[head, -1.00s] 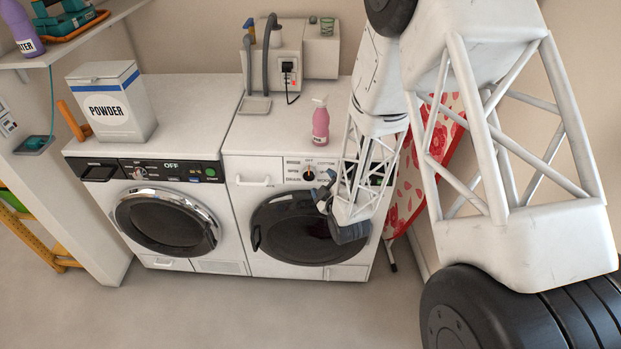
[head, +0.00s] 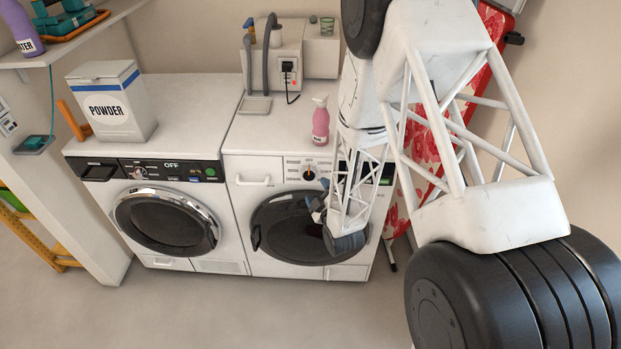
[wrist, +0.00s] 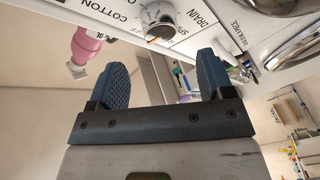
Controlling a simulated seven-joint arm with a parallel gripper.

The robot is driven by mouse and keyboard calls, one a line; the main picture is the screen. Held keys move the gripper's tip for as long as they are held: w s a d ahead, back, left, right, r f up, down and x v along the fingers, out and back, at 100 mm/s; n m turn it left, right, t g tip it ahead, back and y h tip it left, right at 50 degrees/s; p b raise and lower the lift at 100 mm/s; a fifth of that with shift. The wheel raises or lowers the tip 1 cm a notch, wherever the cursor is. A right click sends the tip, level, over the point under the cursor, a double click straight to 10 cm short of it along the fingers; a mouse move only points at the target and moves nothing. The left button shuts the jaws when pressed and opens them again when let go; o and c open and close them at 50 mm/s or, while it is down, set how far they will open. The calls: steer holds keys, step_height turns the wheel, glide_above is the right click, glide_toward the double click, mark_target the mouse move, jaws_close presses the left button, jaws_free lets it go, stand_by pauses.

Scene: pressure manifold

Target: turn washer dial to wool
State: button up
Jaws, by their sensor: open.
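The washer (head: 262,165) is the white machine on the right, with a dark round door. Its round dial (head: 309,173) has an orange mark that points up, at the top-of-dial label. In the wrist view the dial (wrist: 160,20) shows upside down at the top, with COTTON and DRAIN printed beside it; the WOOL label cannot be read there. My gripper (head: 318,203) is open and empty, in front of the washer just below the dial. In the wrist view my gripper's two blue ribbed fingers (wrist: 162,68) stand apart, with the dial beyond them, not touching it.
A second machine (head: 205,168) with a display reading OFF stands at left. A pink bottle (head: 320,122) stands on the washer top above the dial; a POWDER box (head: 112,102) is at left. A red floral ironing board (head: 410,165) leans at right. The floor in front is clear.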

mark_target(309, 176)
steer(key=shift+x, duration=3.55)
steer(key=c, duration=0.9)
